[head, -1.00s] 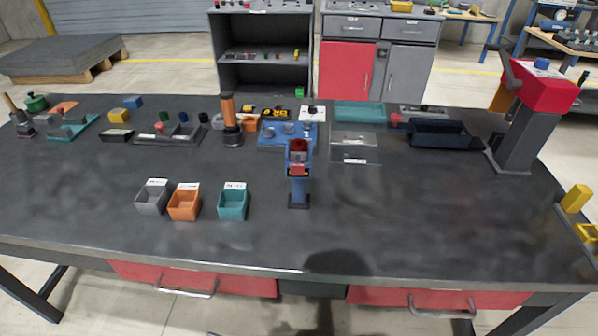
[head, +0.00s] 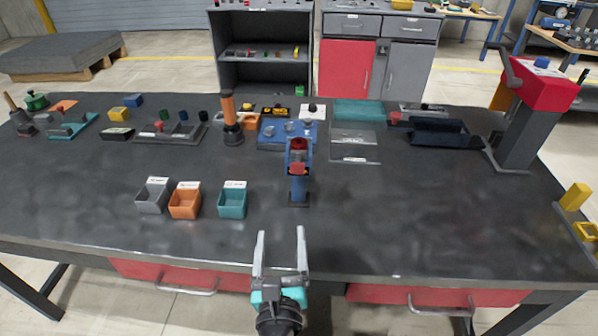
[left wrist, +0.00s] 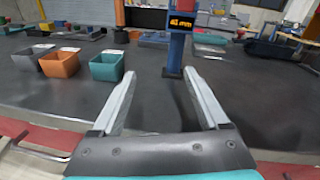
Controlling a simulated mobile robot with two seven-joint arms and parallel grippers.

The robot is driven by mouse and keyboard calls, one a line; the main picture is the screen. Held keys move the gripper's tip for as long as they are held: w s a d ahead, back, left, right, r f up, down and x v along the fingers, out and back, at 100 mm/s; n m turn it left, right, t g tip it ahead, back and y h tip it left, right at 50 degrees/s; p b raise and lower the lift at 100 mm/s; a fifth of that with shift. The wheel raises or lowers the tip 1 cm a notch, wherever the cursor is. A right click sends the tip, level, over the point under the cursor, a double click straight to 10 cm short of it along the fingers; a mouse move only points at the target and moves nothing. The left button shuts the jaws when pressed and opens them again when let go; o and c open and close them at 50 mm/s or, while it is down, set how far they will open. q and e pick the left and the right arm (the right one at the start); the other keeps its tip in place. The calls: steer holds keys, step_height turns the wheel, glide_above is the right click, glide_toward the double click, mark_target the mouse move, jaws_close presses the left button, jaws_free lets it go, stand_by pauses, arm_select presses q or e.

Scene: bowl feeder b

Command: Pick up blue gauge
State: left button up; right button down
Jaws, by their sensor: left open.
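The blue gauge (head: 299,187) is an upright blue post with a dark base and a red part at its top. It stands on the grey workbench (head: 400,215), near the middle. In the left wrist view the gauge (left wrist: 175,52) shows a lit display with yellow digits; its top is cut off by the frame. My left gripper (head: 281,236) is open and empty at the bench's front edge, in front of the gauge and apart from it. In the left wrist view the gauge stands beyond the open fingers (left wrist: 159,76), slightly right of centre. My right gripper is not in view.
Grey (head: 153,196), orange (head: 185,203) and teal (head: 232,202) bins stand left of the gauge. A blue fixture (head: 284,137) and a clear box (head: 354,147) are behind it. A red-topped press (head: 541,85) stands at the right. The bench right of the gauge is clear.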

arm_select(q)
steer(key=m, duration=0.1)
steer(key=d+m+h, duration=0.1)
steer(key=d, duration=0.1)
steer(key=shift+w+r+m+t+h, duration=0.15)
steer(key=shift+r+m+t+h, duration=0.15)
steer(key=shift+m+t, duration=0.1)
glide_toward(299, 179)
steer(key=w+b, duration=0.1)
steer(key=w, duration=0.2)
steer(key=shift+w+a+f, duration=0.1)
steer(key=shift+w+a, duration=0.05)
steer(key=w+b, duration=0.1)
steer(key=w, duration=0.4)
steer(key=shift+w, duration=0.25)
steer(key=c, duration=0.6)
jaws_close()
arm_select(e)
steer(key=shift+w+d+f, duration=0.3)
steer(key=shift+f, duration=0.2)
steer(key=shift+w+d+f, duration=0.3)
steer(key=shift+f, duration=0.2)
